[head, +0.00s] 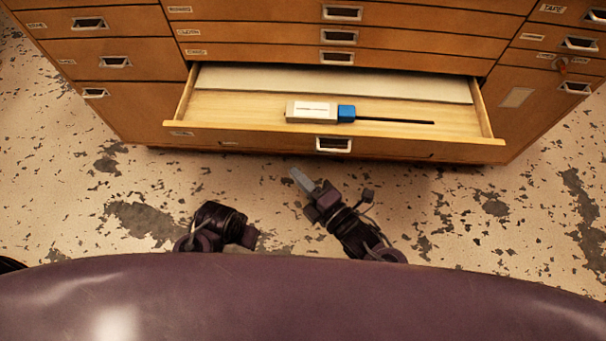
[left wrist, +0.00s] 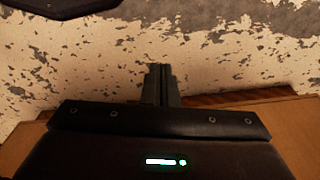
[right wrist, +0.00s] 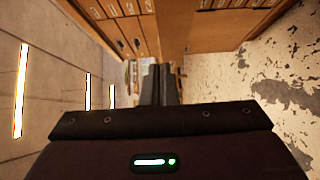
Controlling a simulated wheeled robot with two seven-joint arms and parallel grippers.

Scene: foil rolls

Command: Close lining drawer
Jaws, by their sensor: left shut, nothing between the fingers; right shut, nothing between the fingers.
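The open drawer (head: 260,138) is a wide wooden one, low in the middle of the cabinet, pulled out toward me in the head view. Its front has a metal handle (head: 333,144) and a small label at the left, too small to read. My right gripper (head: 297,177) is shut and empty, in front of the drawer front and just left below the handle, apart from it. Its fingers also show together in the right wrist view (right wrist: 161,84). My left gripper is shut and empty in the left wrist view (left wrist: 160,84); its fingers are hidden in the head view.
Inside the drawer lie a pale box (head: 311,111) with a blue end (head: 346,113), a thin dark rod and a light sheet (head: 335,83) at the back. The other drawers of the cabinet (head: 112,49) look shut. A key or tag hangs at the right door. The worn floor (head: 500,210) is clear.

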